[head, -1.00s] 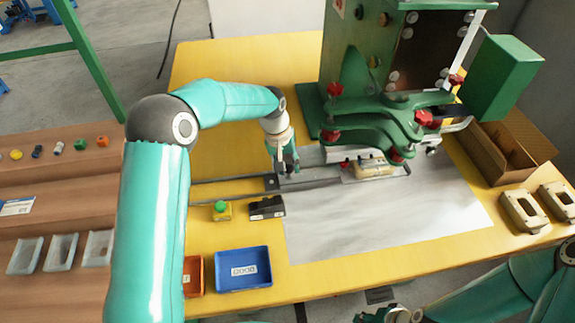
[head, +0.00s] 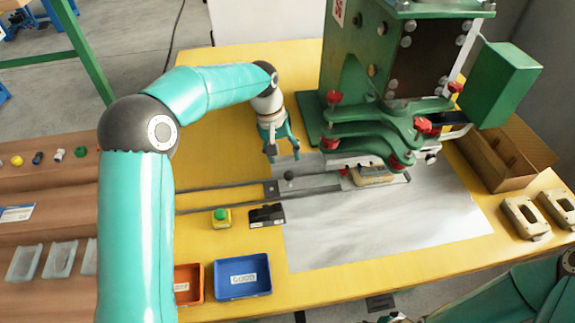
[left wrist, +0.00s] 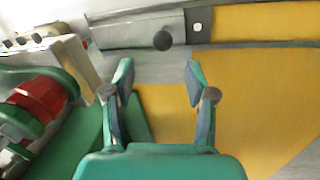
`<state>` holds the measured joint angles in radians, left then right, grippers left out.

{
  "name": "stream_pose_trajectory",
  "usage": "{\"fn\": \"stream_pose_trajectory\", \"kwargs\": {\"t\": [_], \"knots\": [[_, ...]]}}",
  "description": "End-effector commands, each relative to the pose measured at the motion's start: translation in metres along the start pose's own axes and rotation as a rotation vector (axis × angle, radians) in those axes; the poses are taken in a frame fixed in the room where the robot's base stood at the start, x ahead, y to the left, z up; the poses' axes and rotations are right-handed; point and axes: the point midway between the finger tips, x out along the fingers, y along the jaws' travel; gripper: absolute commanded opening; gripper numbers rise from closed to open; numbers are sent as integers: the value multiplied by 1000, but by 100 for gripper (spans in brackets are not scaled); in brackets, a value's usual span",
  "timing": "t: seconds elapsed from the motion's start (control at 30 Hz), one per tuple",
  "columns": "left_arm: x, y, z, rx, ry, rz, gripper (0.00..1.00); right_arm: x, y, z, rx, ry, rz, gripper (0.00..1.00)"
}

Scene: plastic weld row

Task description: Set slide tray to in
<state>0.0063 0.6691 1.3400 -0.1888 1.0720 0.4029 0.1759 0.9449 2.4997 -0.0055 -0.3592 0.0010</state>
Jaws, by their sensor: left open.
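The grey slide tray (head: 318,183) lies on its rails, with its inner end at the green press (head: 350,95). A pale part (head: 375,176) sits at that end, under the press's front and partly hidden by it. The tray's dark round knob (head: 289,174) stands near its left end and also shows in the left wrist view (left wrist: 163,40). My left gripper (head: 284,157) is open and empty, behind the knob and apart from it. In the left wrist view its fingertips (left wrist: 159,73) stop short of the knob. My right gripper (head: 395,318) barely shows at the bottom edge.
A green button on a yellow box (head: 221,217) and a black block (head: 267,216) stand in front of the rails. A blue tray (head: 243,277) and an orange tray (head: 188,285) are at the front. A cardboard box (head: 500,160) is right of the press.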

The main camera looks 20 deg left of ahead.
Motion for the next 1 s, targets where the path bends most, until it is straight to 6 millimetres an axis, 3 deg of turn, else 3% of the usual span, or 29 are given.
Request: {"fn": "stream_pose_trajectory", "kwargs": {"t": [0.1, 0.3, 1.0], "knots": [[-20, 0, 0, 0, 2, 1, 56, 0, 0, 0, 0, 0, 0, 40], [-37, 1, 0, 0, 0, 1, 56, 0, 0, 0, 0, 0, 0, 40], [-38, 1, 0, 0, -1, 1, 56, 1, 0, 0, 0, 0, 0, 40]]}}
